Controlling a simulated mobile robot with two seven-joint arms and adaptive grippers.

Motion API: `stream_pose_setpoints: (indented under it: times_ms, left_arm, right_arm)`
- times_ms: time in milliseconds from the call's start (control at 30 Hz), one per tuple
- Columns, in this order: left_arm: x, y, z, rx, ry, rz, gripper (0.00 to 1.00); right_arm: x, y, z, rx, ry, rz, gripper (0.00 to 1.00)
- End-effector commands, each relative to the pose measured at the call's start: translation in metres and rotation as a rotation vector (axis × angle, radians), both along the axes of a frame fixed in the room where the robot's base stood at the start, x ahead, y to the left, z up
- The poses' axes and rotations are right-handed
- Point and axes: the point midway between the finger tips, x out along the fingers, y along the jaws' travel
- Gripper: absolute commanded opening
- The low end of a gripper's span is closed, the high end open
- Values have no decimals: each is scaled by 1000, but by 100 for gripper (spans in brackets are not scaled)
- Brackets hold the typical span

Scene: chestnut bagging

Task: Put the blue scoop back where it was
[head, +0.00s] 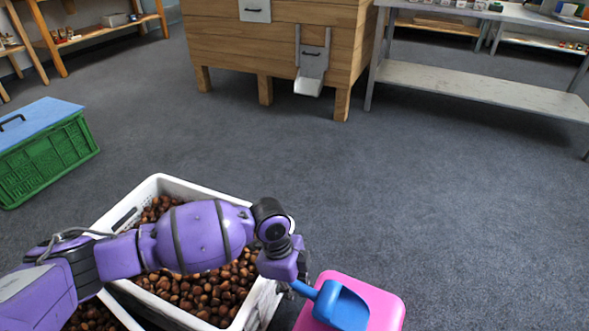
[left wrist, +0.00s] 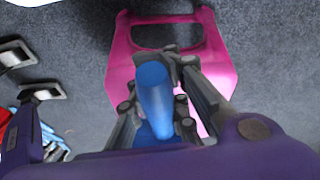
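The blue scoop (head: 342,306) is at the bottom of the head view, over the pink stool-like stand (head: 385,301). I cannot tell whether its bowl touches the pink top. My left gripper (head: 292,288) is at the scoop's handle, at the stand's left edge. In the left wrist view, the fingers of my left gripper (left wrist: 160,92) close around the blue handle (left wrist: 152,85), with the pink stand (left wrist: 217,55) behind. The scoop's bowl is mostly hidden there. My right gripper is not in view.
A white crate of chestnuts (head: 160,183) lies under my left arm, with more chestnuts at bottom left. A green crate with a blue lid (head: 45,160) stands at left. A wooden cabinet with a chute (head: 285,45) and a grey table (head: 480,88) stand behind. The middle floor is clear.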

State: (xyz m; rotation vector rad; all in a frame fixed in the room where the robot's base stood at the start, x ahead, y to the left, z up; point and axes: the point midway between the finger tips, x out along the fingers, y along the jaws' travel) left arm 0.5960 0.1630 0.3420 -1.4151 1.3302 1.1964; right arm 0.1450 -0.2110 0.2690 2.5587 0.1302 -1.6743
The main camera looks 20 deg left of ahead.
Motion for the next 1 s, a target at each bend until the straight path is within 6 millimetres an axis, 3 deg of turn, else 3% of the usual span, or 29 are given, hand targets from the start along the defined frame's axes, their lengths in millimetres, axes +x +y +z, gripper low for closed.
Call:
stream_pose_setpoints:
  times_ms: [167,400,833,1000]
  left_arm:
    - [8,4,-7,-2,-4,-1,0]
    - [11,7,-41,-2,-3,1,0]
    - [10,7,-45,-3,-4,0,0]
    - [10,7,-45,-2,-4,0,25]
  right_arm:
    - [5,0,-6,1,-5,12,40]
    - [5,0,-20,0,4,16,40]
    - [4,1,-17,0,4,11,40]
    - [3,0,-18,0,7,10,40]
